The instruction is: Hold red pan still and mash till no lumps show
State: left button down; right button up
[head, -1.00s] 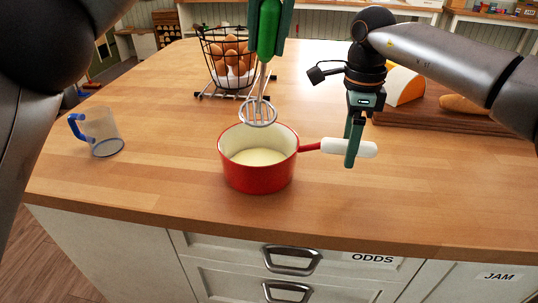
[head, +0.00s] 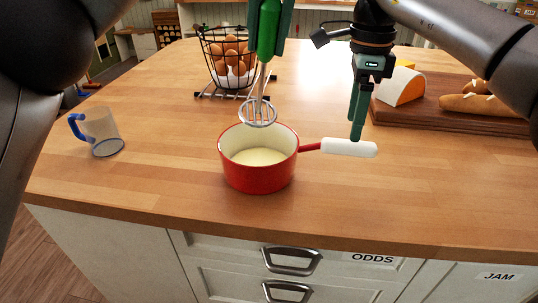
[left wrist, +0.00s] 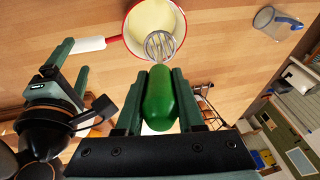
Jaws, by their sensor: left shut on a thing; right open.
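The red pan (head: 259,178) stands on the wooden island top, its white handle (head: 349,148) pointing right. Pale yellow mash (head: 259,157) lies inside; I make out no clear lumps at this size. My left gripper (left wrist: 158,82) is shut on the green handle (left wrist: 160,105) of the masher. The masher's wire head (head: 258,112) hangs at the pan's far rim, above the mash; it also shows in the left wrist view (left wrist: 160,46). My right gripper (head: 357,136) is open, its fingers pointing down at the far side of the white handle. Whether it touches the handle I cannot tell.
A clear jug with a blue handle (head: 102,134) stands at the left. A wire basket of eggs (head: 229,62) is behind the pan. A board (head: 433,119) with bread and cheese lies at the right. The counter in front of the pan is clear.

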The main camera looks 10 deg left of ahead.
aim_at(349, 146)
jog(key=shift+r, duration=2.6)
jog(key=shift+f, duration=0.15)
notch_tip(349, 146, down, 12)
jog(key=shift+r, duration=0.1)
jog(key=shift+r, duration=0.1)
